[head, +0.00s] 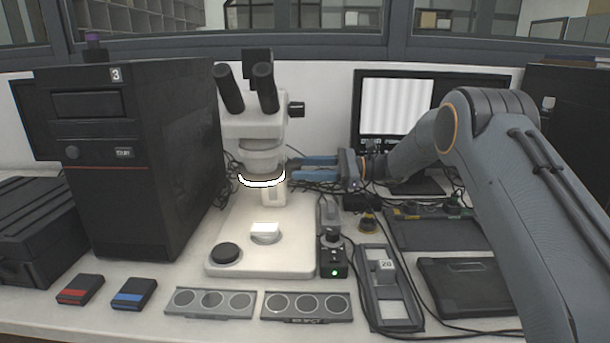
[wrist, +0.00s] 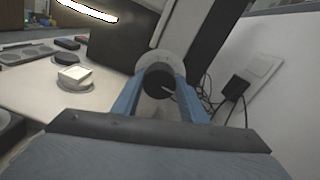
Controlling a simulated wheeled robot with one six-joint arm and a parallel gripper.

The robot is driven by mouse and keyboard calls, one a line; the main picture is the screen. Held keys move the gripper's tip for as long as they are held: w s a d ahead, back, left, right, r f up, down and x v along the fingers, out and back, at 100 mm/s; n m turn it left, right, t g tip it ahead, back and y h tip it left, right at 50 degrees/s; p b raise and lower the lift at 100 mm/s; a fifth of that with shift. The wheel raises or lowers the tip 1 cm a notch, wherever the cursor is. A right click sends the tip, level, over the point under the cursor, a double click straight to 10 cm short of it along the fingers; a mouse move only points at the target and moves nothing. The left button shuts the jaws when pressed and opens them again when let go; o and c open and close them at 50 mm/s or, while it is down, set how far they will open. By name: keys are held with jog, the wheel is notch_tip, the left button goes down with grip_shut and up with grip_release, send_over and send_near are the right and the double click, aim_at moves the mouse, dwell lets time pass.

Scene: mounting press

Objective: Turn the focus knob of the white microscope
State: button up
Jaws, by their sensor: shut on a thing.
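The white microscope (head: 252,125) stands upright on its flat white base (head: 225,235), left of centre in the head view. Its ring light is lit. My gripper (head: 293,168) reaches in from the right, with its blue fingers at the side of the microscope's column. In the wrist view the focus knob (wrist: 159,80), dark with a pale mark and a light collar behind it, sits between the blue fingertips. My gripper (wrist: 160,92) is shut on the knob there.
A black computer tower (head: 140,165) stands left of the microscope. A small black box with a green light (head: 333,262) and a grey tray (head: 388,290) lie right of its base. Slide holders (head: 210,302) lie along the front. Cables (wrist: 215,105) run behind the knob by the wall.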

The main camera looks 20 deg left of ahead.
jog(key=n+b, duration=0.9)
jog(key=b, duration=0.1)
jog(key=n+b, duration=0.9)
jog(key=b, duration=0.1)
jog(key=f+n+b, duration=0.1)
jog(key=n+b, duration=0.7)
jog(key=b, duration=0.2)
jog(key=shift+f+n+t+b, duration=0.1)
jog(key=shift+n+t+b, duration=0.25)
jog(key=shift+n+t, duration=0.05)
jog(key=n+b, duration=0.1)
jog(key=b, duration=0.2)
jog(key=shift+n, duration=0.4)
jog(key=shift+s+r+b, duration=0.1)
jog(key=shift+r+b, duration=0.15)
jog(key=shift+b, duration=0.2)
jog(key=o, duration=1)
jog(key=shift+o, duration=0.2)
